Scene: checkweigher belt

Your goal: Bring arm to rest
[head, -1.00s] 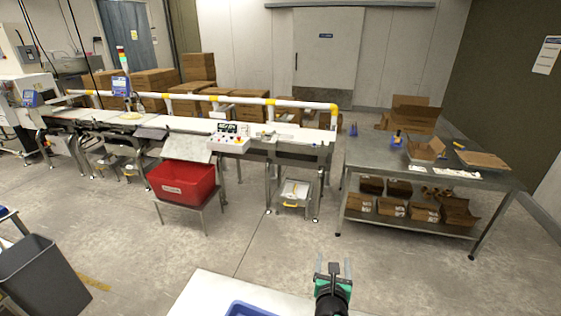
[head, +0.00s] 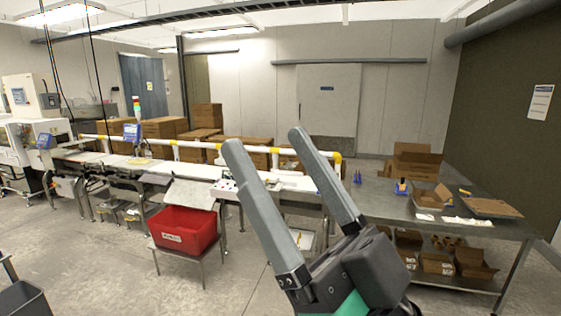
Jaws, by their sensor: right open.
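My right gripper (head: 268,167) is large in the middle of the head view, raised close to the camera. Its two long grey fingers stand apart and point up and to the left. Nothing is between them. It hides part of the conveyor's right end and the floor behind it. My left gripper is not in view.
The checkweigher belt (head: 195,168) with its white and yellow rail runs along the back. A red bin (head: 184,231) sits on a stand before it. A steel table (head: 390,200) with cartons is at right. A grey bin (head: 22,300) is at lower left. Open floor lies between.

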